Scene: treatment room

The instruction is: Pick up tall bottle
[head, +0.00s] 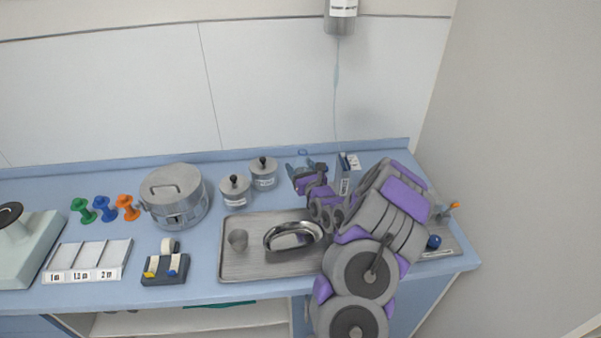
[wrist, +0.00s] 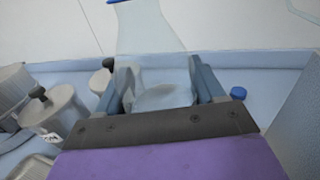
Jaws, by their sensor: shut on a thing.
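The tall bottle is clear and see-through, with a narrowing neck and a blue rim at its top edge. It fills the middle of the wrist view (wrist: 150,40), upright between my two fingers. My gripper (wrist: 165,90) is shut on its lower body. In the head view my gripper (head: 305,168) is at the back of the counter, right of the lidded canisters, and only a bit of the bottle (head: 303,156) shows there. Whether the bottle's base touches the counter is hidden.
Two lidded canisters (head: 236,190) stand left of the gripper, with a large steel drum (head: 174,195) beyond. A box (head: 344,175) stands close on the right. A metal tray (head: 262,270) with a cup and kidney dish lies in front. The wall is behind.

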